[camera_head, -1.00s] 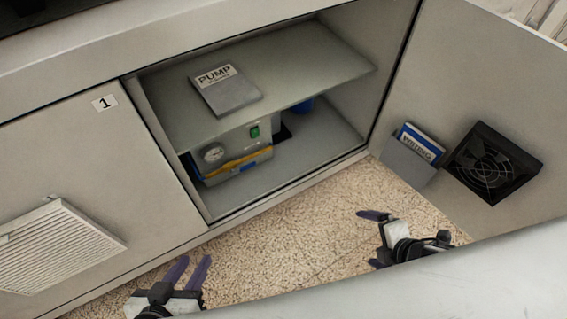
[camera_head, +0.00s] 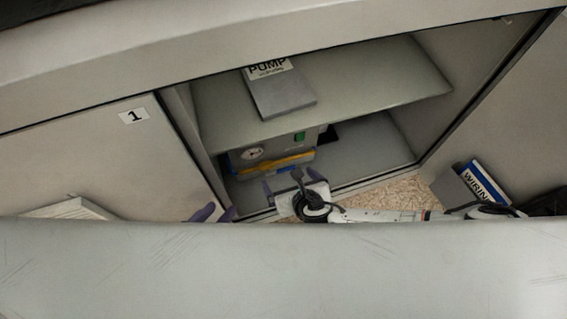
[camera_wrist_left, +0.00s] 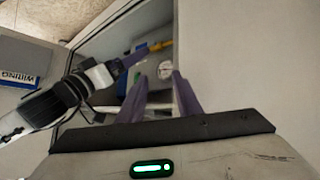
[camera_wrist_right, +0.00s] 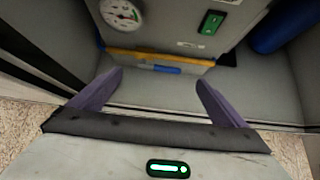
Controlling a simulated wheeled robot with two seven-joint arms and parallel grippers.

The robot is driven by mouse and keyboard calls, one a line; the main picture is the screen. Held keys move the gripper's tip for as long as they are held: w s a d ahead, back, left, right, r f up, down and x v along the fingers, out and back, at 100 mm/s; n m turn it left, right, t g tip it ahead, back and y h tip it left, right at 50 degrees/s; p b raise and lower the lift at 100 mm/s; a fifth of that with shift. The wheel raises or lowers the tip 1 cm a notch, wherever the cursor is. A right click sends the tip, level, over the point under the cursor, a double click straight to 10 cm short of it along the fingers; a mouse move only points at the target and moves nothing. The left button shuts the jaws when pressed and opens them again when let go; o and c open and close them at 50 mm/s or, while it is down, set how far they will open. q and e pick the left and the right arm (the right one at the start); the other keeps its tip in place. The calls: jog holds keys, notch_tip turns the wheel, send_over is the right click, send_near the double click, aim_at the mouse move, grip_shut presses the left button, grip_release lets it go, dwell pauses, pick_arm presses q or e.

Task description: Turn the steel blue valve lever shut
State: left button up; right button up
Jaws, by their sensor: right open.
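In the right wrist view a yellow pipe (camera_wrist_right: 125,54) runs along the lower front of the pump unit. A small blue piece (camera_wrist_right: 165,69), which looks like the valve lever, lies close along it. Its exact angle is hard to tell. In the head view the blue piece is small and partly behind my right gripper (camera_head: 283,181). My right gripper is open and empty at the cabinet opening, its fingers (camera_wrist_right: 158,80) spread on both sides of the blue piece, short of it. My left gripper (camera_head: 214,212) is open and empty, lower left, near the closed door.
The pump unit with gauge (camera_wrist_right: 121,13) and green switch (camera_wrist_right: 211,22) stands under a shelf (camera_head: 385,75). A PUMP binder (camera_head: 282,95) lies on the shelf. A blue cylinder (camera_wrist_right: 273,28) stands right of the unit. The open door, right, holds a WIRING binder (camera_head: 485,182).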

aim_at(281, 170)
jog(key=b+x, duration=0.5)
jog(key=x, duration=0.3)
jog(key=shift+f, duration=0.35)
jog(key=shift+w+a+f, duration=0.1)
jog(key=shift+w+f, duration=0.05)
jog(key=shift+w, duration=0.1)
pick_arm(q)
jog(key=shift+m+g+h, duration=0.4)
jog(key=shift+m+g, duration=0.1)
jog(key=shift+g, duration=0.2)
jog(key=d+f, duration=0.1)
jog(key=w+d+f, duration=0.1)
jog(key=f, duration=0.1)
jog(key=shift+w+d+f, duration=0.1)
jog(key=shift+d+f, duration=0.15)
pick_arm(e)
jog(key=shift+c, duration=0.3)
jog(key=c, duration=1.5)
jog(key=shift+o, duration=0.2)
